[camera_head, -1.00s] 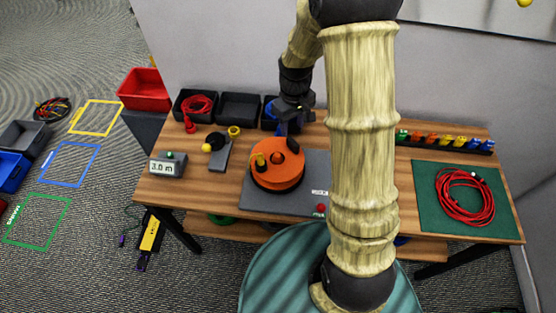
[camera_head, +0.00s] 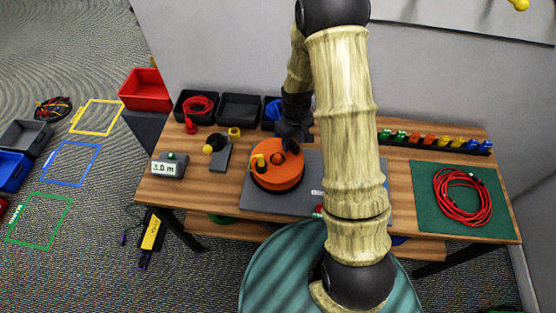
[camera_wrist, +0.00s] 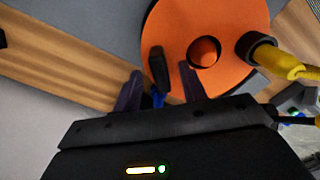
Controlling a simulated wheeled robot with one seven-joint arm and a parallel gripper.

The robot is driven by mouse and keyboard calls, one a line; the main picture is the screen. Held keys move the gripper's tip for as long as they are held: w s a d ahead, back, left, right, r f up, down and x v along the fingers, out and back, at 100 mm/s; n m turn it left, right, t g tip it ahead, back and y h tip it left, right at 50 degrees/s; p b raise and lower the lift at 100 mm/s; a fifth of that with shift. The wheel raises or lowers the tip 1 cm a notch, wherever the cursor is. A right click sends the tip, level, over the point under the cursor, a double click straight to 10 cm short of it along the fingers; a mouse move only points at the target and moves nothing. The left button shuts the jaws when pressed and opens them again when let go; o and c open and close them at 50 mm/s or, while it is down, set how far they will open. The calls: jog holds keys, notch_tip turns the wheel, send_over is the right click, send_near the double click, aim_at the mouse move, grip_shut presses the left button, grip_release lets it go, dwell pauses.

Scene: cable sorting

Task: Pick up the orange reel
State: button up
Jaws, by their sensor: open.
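The orange reel (camera_head: 280,174) lies flat on a grey plate (camera_head: 319,197) on the workbench, left of my upright arm in the head view. My gripper (camera_wrist: 165,92) is open and empty at the reel's edge, with the fingertips over or close to the disc. I cannot tell whether they touch it. The dark arm end hides part of the reel's far side.
Black bins (camera_head: 239,109) line the back edge, one with red cable. A length display (camera_head: 168,166) and a grey stand (camera_head: 221,157) are at left. A green mat (camera_head: 430,215) with a coiled red cable (camera_head: 463,197) is at right. Coloured connectors (camera_head: 430,140) stand behind it.

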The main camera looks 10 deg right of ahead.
jog(key=shift+f, duration=0.65)
grip_shut()
